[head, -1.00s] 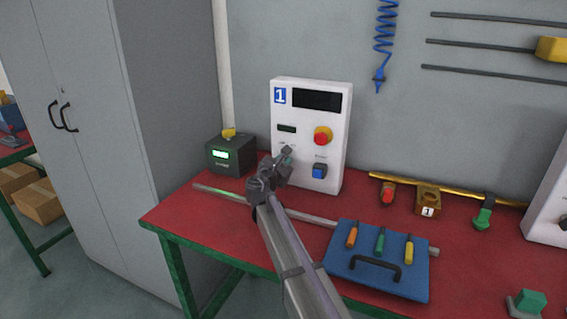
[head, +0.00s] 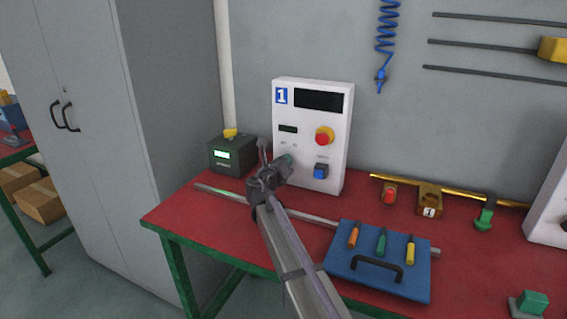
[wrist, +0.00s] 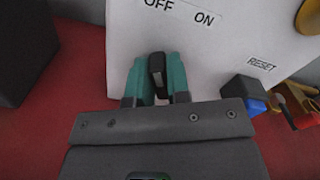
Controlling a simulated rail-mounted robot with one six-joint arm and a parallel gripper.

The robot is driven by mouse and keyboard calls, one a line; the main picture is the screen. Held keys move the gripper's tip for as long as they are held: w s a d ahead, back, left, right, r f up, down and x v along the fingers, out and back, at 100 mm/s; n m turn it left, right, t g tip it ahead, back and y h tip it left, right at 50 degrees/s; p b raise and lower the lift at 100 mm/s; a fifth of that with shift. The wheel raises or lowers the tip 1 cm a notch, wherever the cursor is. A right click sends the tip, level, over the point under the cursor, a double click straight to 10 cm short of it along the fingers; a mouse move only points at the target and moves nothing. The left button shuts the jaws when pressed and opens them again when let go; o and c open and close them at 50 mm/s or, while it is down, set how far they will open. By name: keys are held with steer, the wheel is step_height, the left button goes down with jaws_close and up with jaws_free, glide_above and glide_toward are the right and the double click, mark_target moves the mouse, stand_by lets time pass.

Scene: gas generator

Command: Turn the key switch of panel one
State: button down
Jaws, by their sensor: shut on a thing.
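Panel one (head: 310,115) is a white upright box with a blue "1" label, standing at the back of the red bench. Its key switch (wrist: 157,72) is a small black handle below the OFF and ON labels in the wrist view. The switch's upper end points towards the OFF label. My gripper (wrist: 157,80) has its teal fingers shut on the switch, one on each side. In the head view my gripper (head: 287,161) is at the panel's lower left and hides the switch.
A red emergency knob (head: 323,137) and a blue reset button (head: 320,171) are to the right of my gripper on the panel. A dark box (head: 228,155) with a green display stands to the left. A blue tool board (head: 375,270) lies in front.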

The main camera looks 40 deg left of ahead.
steer(key=shift+n, duration=0.3)
steer(key=c, duration=1.1)
jaws_free()
steer(key=v, duration=1)
steer(key=shift+s+d, duration=0.1)
steer(key=shift+s, duration=0.25)
